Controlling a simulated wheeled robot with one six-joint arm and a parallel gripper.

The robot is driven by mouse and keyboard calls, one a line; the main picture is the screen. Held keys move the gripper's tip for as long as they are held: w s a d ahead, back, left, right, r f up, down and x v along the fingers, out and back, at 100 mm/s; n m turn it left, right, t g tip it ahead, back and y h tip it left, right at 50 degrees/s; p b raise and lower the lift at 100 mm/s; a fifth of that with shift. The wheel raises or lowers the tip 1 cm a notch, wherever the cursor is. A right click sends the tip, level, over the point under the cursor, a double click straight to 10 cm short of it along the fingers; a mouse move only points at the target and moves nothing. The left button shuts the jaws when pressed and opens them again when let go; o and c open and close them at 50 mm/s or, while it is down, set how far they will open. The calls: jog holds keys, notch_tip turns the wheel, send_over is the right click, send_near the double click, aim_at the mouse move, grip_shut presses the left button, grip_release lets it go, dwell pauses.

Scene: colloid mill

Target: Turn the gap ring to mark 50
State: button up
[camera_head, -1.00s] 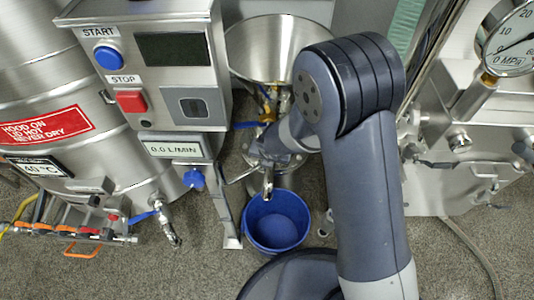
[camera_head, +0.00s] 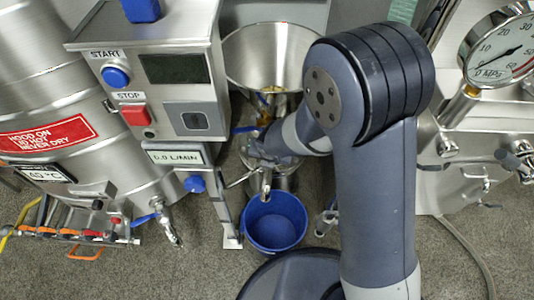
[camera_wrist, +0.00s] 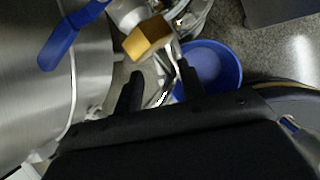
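The mill stands under a steel hopper (camera_head: 268,55), and my arm covers much of its body. I cannot make out the gap ring or its marks in either view. A brass-coloured block (camera_wrist: 147,40) shows in the wrist view just beyond my fingers, at the mill. My gripper (camera_wrist: 160,70) points at the mill, with its two black fingers apart and a metal part visible between them. I cannot tell whether they touch anything. In the head view the fingers are hidden behind my wrist.
A blue bucket (camera_head: 274,221) stands on the floor below the mill; it also shows in the wrist view (camera_wrist: 210,70). A control box (camera_head: 160,75) is to the left, beside a steel tank (camera_head: 90,100). A blue lever (camera_wrist: 66,38) is near my gripper. A pressure gauge (camera_head: 497,50) is at the right.

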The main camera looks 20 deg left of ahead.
jog(key=p+v, duration=0.1)
jog(key=v, duration=0.3)
jog(key=shift+d+r, duration=0.1)
jog(key=b+x, duration=0.5)
jog(key=x, duration=0.6)
jog(key=shift+s, duration=0.1)
jog(key=shift+a+b, duration=0.35)
jog(key=shift+b, duration=0.1)
jog(key=shift+r, duration=0.1)
jog(key=shift+d+r+p, duration=0.1)
jog(key=shift+d+p, duration=0.1)
jog(key=shift+p, duration=0.2)
